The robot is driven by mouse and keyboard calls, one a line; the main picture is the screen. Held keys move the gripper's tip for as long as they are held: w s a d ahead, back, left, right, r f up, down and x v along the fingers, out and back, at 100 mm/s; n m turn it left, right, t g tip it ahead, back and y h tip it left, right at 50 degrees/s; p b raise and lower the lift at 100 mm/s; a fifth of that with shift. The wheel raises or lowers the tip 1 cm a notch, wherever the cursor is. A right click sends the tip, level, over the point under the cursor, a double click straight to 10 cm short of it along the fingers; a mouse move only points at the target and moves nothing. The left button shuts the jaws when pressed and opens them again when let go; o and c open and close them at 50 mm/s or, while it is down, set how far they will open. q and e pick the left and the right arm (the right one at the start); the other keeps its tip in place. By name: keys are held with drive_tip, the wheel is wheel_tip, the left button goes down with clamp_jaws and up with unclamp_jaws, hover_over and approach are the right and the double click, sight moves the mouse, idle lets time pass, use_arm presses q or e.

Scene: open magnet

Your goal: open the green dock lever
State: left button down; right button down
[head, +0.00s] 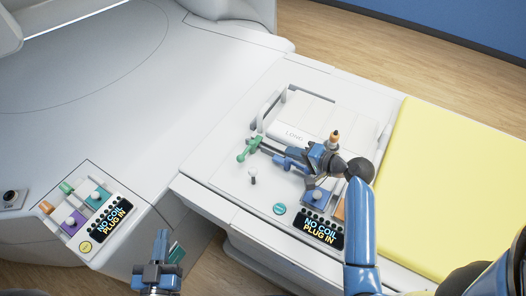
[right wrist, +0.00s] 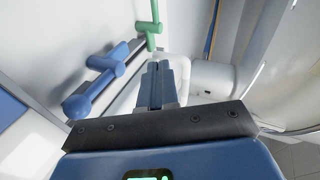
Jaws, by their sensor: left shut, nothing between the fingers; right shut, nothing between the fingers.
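The green dock lever (head: 247,150) is a T-shaped handle at the left end of the dock by the white long coil pad; its rod and crossbar also show in the right wrist view (right wrist: 150,27). A blue lever (head: 288,163) sits beside it, nearer my right arm, and shows large in the right wrist view (right wrist: 104,72). My right gripper (head: 284,151) is shut and empty above the dock, pointing left toward the green lever. In the right wrist view its fingertips (right wrist: 160,68) are apart from the green lever. My left gripper (head: 160,242) is shut and empty, low in front of the table.
A white pad with a grey handle (head: 300,114) lies behind the levers. A "NO COIL PLUG IN" display (head: 319,231) and a small upright knob (head: 253,176) are in front. A second panel (head: 111,220) is at left. A yellow mattress (head: 455,170) lies right.

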drive_tip(key=s+g, duration=0.1)
drive_tip(key=s+a+f, duration=0.1)
drive_tip(key=shift+s+a+g+y, duration=0.2)
drive_tip(key=shift+s+g+y, duration=0.1)
drive_tip(key=shift+g+y, duration=0.1)
drive_tip(key=p+x, duration=0.1)
drive_tip(key=x, duration=0.3)
drive_tip(key=p+x, duration=0.1)
drive_tip(key=x, duration=0.4)
drive_tip(key=r+p+x, duration=0.1)
drive_tip(key=x, duration=0.3)
drive_tip(key=shift+w+a+f, duration=0.15)
drive_tip(key=shift+w+a, duration=0.25)
drive_tip(key=shift+a, duration=0.1)
